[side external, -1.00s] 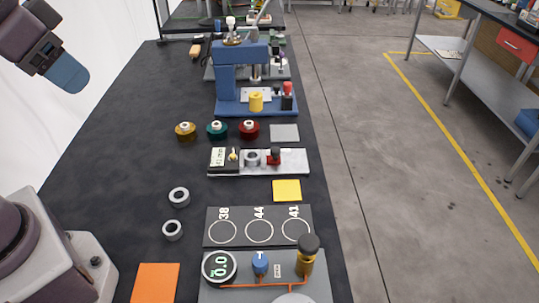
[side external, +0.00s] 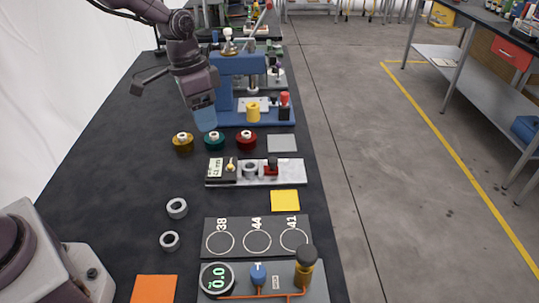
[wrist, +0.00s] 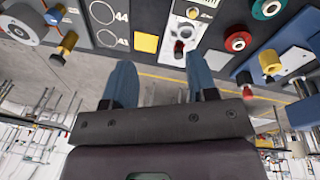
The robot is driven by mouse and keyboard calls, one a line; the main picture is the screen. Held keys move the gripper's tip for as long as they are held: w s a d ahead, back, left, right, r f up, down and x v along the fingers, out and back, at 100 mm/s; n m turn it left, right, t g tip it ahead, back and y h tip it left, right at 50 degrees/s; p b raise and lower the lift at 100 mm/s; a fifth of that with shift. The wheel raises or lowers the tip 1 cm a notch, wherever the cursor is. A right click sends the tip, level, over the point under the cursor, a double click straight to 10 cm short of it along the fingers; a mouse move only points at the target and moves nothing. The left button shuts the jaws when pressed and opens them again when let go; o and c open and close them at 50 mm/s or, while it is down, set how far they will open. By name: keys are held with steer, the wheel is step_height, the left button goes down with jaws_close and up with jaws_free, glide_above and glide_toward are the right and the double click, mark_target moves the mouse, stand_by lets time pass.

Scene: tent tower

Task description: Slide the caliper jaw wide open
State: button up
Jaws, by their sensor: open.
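The caliper (side external: 291,172) is a silver plate with a black display block at its left end, lying on the dark bench. Its red sliding jaw with a black knob (side external: 272,167) stands close to the right of a grey ring (side external: 250,170). I cannot tell whether jaw and ring touch. The caliper (wrist: 186,15) shows at the top of the wrist view, with the jaw knob (wrist: 179,47) beyond the fingertips. My gripper (side external: 206,120) is above the bench, behind and left of the caliper, near the coloured spools. In the wrist view my blue fingers (wrist: 160,64) are apart and empty.
Yellow, green and red spools (side external: 214,140) stand behind the caliper, with a blue press (side external: 226,95) beyond. A yellow pad (side external: 285,201) and a plate with numbered circles (side external: 257,250) lie in front. Loose rings (side external: 177,208) lie left. The left bench is clear.

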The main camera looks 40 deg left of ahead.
mark_target(271, 159)
steer(key=w+d+f+m+t+h, duration=0.15)
steer(key=w+f+m, duration=0.25)
steer(key=w+m, duration=0.5)
steer(key=w+d+f, duration=0.1)
steer(key=f, duration=0.3)
steer(key=w+d+f+n, duration=0.1)
steer(key=w+f, duration=0.1)
steer(key=f, duration=0.2)
steer(key=w+d+f+n, duration=0.1)
steer(key=d+f, duration=0.1)
steer(key=f, duration=0.2)
steer(key=shift+w+f+h, duration=0.1)
steer(key=shift+w+h, duration=0.05)
steer(key=shift+h, duration=0.1)
steer(key=shift+c, duration=0.3)
